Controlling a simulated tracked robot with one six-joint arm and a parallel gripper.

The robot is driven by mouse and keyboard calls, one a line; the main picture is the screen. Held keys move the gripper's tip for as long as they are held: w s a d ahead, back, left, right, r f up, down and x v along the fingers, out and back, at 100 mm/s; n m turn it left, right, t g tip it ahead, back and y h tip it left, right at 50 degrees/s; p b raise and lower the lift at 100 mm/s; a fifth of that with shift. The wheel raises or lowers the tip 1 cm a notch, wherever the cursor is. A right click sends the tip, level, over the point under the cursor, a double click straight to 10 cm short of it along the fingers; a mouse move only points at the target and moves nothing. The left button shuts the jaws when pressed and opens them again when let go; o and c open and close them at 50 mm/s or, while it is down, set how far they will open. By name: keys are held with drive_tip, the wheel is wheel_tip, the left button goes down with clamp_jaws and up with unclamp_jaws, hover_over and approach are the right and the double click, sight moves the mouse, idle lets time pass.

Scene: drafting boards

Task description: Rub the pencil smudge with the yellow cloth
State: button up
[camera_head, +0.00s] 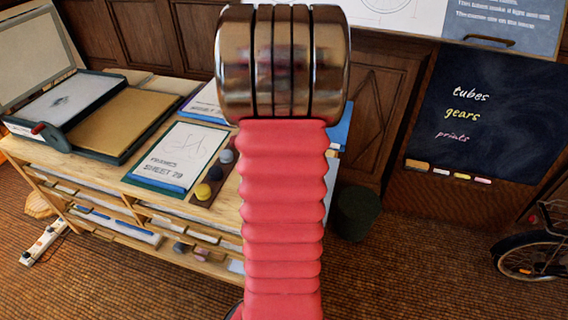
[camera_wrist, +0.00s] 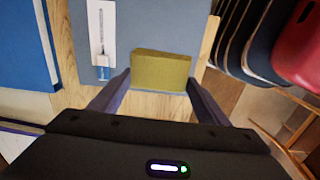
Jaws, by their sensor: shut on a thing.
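The yellow cloth (camera_wrist: 160,70) looks like a thick folded pad in the wrist view. My gripper (camera_wrist: 158,82) has one finger at each side of it and is shut on it. The cloth is over or against a grey-blue surface (camera_wrist: 150,22); I cannot tell whether it touches. In the head view my arm hides the gripper and the cloth. No pencil smudge is clearly visible there. A dark grey mark (camera_head: 60,102) shows on a white sheet in the open case at the left, but I cannot tell what it is.
A wooden bench (camera_head: 150,205) carries a sheet with a bicycle drawing (camera_head: 178,158) and a brown strip with round pieces (camera_head: 204,191). A white strip (camera_wrist: 102,30) lies left of the cloth. A chalkboard (camera_head: 485,110) and a bicycle (camera_head: 535,245) are at the right.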

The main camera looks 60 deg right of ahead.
drive_tip(key=o, duration=0.4)
drive_tip(key=shift+c, duration=1.4)
drive_tip(key=shift+w, duration=0.2)
drive_tip(key=w+a, duration=0.6)
drive_tip(key=w, duration=0.4)
drive_tip(key=w+a, duration=0.7)
drive_tip(key=w, duration=0.3)
drive_tip(key=w+a+f+m, duration=0.1)
drive_tip(key=w+a, duration=0.5)
drive_tip(key=a, duration=0.5)
drive_tip(key=w+a+f, duration=0.1)
drive_tip(key=w+a, duration=0.6)
drive_tip(key=a, duration=0.5)
drive_tip(key=shift+w+m, duration=0.15)
drive_tip(key=shift+m, duration=0.25)
